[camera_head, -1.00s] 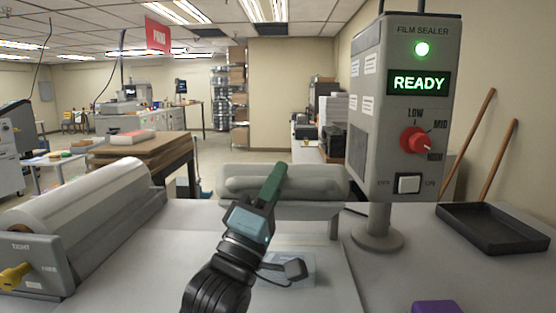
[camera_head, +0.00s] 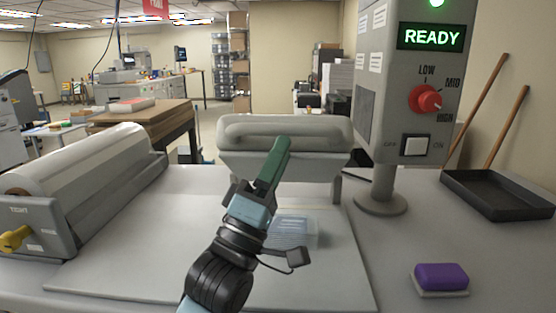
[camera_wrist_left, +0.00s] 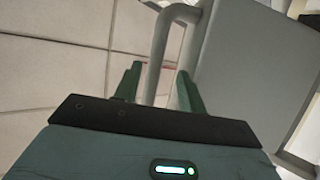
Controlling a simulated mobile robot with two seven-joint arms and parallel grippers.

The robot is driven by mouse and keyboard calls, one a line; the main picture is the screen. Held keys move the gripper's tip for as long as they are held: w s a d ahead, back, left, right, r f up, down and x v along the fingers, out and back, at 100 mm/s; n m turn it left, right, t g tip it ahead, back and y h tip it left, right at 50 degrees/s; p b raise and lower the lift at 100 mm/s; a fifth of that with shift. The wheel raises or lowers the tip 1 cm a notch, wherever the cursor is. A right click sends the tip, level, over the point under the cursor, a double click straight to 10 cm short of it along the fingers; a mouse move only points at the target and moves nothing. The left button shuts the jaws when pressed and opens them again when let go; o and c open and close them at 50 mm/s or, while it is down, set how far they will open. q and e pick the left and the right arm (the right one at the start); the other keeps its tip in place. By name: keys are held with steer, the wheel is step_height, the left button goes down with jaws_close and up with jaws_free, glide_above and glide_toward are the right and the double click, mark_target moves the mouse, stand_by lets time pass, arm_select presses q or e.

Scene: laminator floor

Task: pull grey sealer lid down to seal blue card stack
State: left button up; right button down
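The grey sealer lid (camera_head: 285,131) stands raised behind the white work plate, with a rounded padded bar along it. The blue card stack (camera_head: 296,229) lies flat on the plate below it, partly hidden by my left wrist. My left gripper (camera_head: 275,152) has green fingers and points toward the lid from the front. In the left wrist view, the two fingers (camera_wrist_left: 158,82) are apart, with a bent grey bar handle (camera_wrist_left: 160,55) between them. I cannot tell whether they touch it. My right gripper is not in view.
A film roll (camera_head: 85,170) lies at the left. The sealer post shows a green READY sign (camera_head: 430,37), a red dial (camera_head: 428,98) and a white switch (camera_head: 416,146). A purple block (camera_head: 441,277) and a black tray (camera_head: 497,195) sit at the right.

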arm_select(q)
steer(key=b+v, duration=0.1)
steer(key=v, duration=0.6)
steer(key=shift+s+f+b, duration=0.25)
steer(key=shift+s+b, duration=0.05)
steer(key=shift+b, duration=0.05)
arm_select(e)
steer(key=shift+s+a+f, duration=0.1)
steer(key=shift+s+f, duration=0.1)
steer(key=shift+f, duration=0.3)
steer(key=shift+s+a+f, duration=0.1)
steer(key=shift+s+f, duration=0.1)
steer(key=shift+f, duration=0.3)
arm_select(q)
steer(key=shift+a, duration=0.15)
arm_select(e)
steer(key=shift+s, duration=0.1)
